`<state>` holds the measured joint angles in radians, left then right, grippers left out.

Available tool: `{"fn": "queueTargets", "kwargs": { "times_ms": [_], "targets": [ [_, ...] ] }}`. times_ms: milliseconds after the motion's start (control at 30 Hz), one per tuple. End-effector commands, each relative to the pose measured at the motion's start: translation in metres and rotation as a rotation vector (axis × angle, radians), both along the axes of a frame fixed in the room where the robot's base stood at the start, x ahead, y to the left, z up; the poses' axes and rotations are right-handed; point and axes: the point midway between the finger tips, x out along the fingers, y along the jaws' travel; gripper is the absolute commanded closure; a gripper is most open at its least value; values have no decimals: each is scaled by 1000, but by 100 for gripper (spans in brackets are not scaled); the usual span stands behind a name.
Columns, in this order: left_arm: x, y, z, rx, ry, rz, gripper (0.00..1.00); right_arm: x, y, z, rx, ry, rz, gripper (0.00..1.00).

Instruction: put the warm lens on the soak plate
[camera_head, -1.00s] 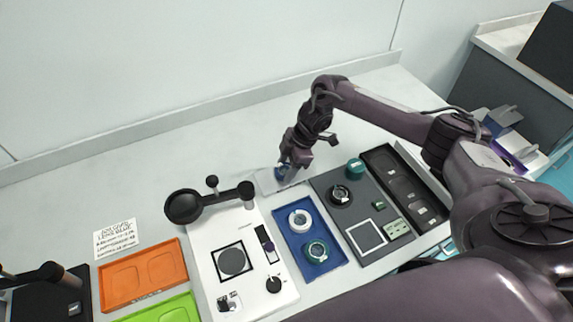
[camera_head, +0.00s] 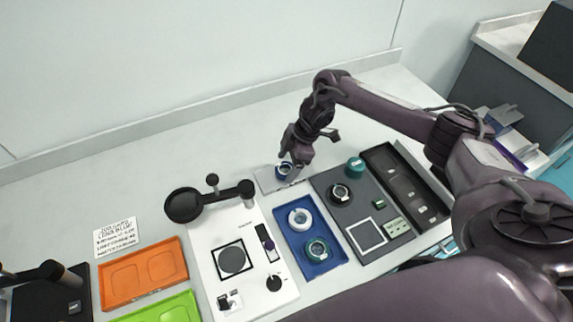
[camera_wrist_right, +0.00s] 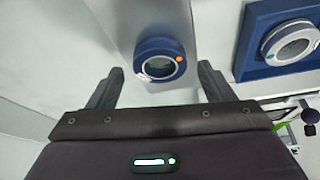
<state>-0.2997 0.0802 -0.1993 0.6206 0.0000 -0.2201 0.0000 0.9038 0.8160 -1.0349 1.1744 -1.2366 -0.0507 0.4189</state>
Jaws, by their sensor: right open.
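A blue-ringed lens (camera_head: 284,170) rests on the pale metallic plate (camera_head: 264,181) at the back of the table. In the right wrist view the same lens (camera_wrist_right: 160,62) shows an orange dot on its rim and sits on the smooth grey plate (camera_wrist_right: 158,22). I take this plate to be the soak plate and this lens the warm one, though no label confirms it. My right gripper (camera_head: 287,160) is just above the lens. Its fingers (camera_wrist_right: 157,85) are open, spread on either side of the lens and apart from it. My left gripper is not in view.
A blue tray (camera_head: 290,244) holds a white-ringed lens (camera_head: 299,219) and a teal-ringed lens (camera_head: 317,250). A dark grey board (camera_head: 322,181) carries a black-ringed lens (camera_head: 340,193) and a teal cylinder (camera_head: 356,164). A black-armed device (camera_head: 212,197) stands left of the plate.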

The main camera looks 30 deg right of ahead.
Motion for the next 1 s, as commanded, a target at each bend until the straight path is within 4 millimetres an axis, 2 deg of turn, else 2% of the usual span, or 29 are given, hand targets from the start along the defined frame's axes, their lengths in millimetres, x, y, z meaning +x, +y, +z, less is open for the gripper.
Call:
{"fn": "queueTargets", "kwargs": {
  "times_ms": [400,500,667,1000],
  "targets": [
    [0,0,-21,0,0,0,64,-7,-33,78,-1,-5,-1,25],
    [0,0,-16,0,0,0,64,-8,-37,94,-2,-5,0,25],
    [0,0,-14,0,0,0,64,-10,-41,102,-1,-3,1,25],
    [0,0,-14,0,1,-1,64,-10,-41,102,1,-2,1,25]
  ]
}}
